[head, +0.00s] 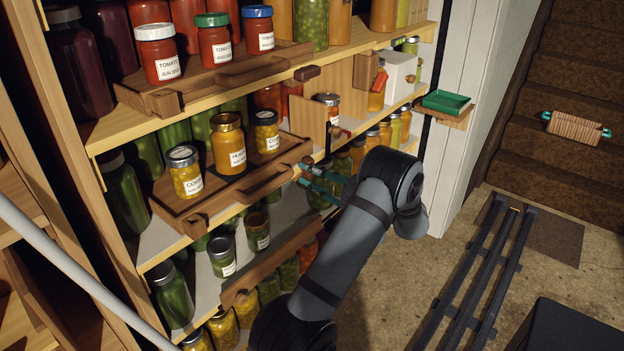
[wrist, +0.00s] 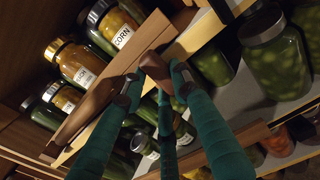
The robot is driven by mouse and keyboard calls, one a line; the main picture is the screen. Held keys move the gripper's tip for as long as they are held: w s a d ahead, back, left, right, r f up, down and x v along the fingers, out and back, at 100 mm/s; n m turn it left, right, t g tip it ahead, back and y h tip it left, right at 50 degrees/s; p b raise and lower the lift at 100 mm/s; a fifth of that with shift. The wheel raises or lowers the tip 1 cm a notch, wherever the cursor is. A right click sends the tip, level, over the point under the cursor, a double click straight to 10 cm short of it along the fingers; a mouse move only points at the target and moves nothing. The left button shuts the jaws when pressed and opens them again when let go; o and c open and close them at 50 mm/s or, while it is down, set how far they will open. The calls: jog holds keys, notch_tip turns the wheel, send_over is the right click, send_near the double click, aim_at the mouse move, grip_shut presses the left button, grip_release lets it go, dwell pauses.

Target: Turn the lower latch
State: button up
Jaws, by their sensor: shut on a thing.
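My gripper (head: 314,180), with green fingers, is at the front edge of the middle shelf, just right of the middle tray. In the wrist view, my gripper (wrist: 155,88) has its fingers closed around a small brown wooden latch (wrist: 152,64) on the shelf edge. The fingers hide part of this latch, and its exact turn angle is hard to tell. Another wooden latch (head: 306,73) sits higher, on the upper shelf edge, beside the upper tray. The middle tray (head: 205,206) has a wooden handle and holds corn jars and an orange jar.
The upper tray (head: 150,99) carries tomato jars. Jars of green pickles (wrist: 272,62) stand close to the fingers. A lower wooden rail (head: 275,262) runs below.

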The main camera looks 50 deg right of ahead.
jog(key=shift+n, duration=0.3)
jog(key=o, duration=1.1)
jog(key=shift+o, duration=0.3)
jog(key=shift+s, duration=0.1)
jog(key=s, duration=1.2)
jog(key=shift+a, duration=0.2)
jog(key=shift+w, duration=0.15)
jog(key=w, duration=1.1)
jog(key=shift+w+d, duration=0.2)
jog(key=shift+w, duration=0.2)
